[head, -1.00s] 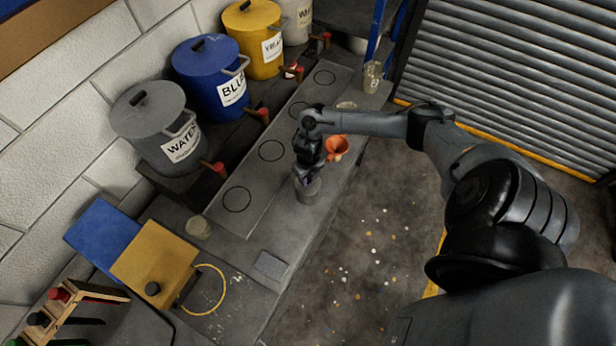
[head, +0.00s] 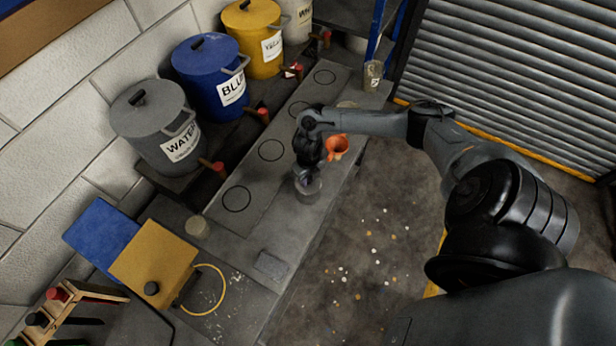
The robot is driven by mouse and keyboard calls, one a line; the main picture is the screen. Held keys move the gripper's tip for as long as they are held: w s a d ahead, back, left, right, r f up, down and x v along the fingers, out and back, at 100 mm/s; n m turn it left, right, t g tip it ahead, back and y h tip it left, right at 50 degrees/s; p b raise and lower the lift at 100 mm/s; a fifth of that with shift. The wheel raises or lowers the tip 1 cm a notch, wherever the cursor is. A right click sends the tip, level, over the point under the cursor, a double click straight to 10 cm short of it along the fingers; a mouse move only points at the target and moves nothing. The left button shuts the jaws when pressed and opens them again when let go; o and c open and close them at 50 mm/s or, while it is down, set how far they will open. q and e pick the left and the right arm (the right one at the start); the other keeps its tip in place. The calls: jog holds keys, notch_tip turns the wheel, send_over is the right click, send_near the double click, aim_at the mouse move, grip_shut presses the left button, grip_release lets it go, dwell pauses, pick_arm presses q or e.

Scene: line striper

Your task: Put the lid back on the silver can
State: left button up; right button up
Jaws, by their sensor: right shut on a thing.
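The silver can (head: 309,190) stands on the grey bench near its front edge, in the middle of the head view. My right gripper (head: 306,176) points down at the top of the can and is shut. The thing between its fingers is small and dark in the picture; it appears to be the lid, at the can's mouth. The fingers hide much of the can's top, so I cannot tell whether the lid touches the rim. My left gripper is not in view.
An orange funnel (head: 337,146) is close behind my right gripper. Grey, blue and yellow drums (head: 211,77) with red-handled taps line the wall. A clear cup (head: 373,74) stands at the bench's far end.

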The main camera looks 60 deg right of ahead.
dwell(0.3)
jog(key=o, duration=1.6)
jog(key=shift+r, duration=0.15)
jog(key=shift+r+p, duration=0.35)
jog(key=shift+p, duration=0.1)
jog(key=shift+r+p, duration=1.6)
jog(key=shift+r, duration=0.4)
jog(key=shift+r+p, duration=0.75)
jog(key=shift+r, duration=0.3)
